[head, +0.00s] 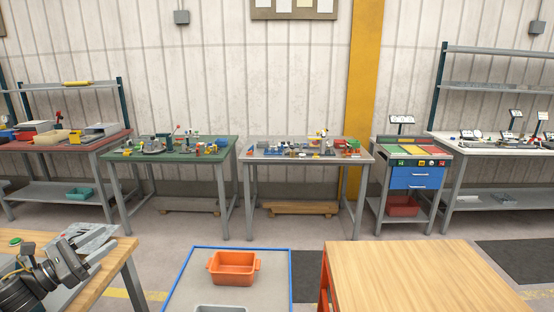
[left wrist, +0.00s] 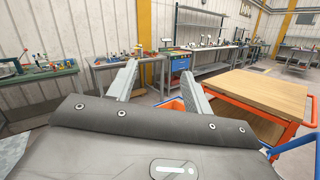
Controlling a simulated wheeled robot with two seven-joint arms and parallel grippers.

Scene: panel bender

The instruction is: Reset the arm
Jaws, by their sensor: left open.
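My left arm comes in at the lower left of the head view, over the corner of a wooden-topped bench (head: 129,250). Its gripper (head: 92,243) shows there in grey, held in front of the bench edge. In the left wrist view the two pale fingers (left wrist: 158,78) stand well apart with nothing between them. The gripper is open and empty, and its dark padded body fills the lower part of that view. My right arm and gripper are in neither view.
A blue-rimmed cart (head: 190,285) holds an orange bin (head: 234,268). A wooden-topped orange cart (head: 430,275) stands to its right. Along the wall are a green table (head: 170,155), a grey table (head: 262,158) and a blue-drawer cabinet (head: 416,178). Open floor lies between.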

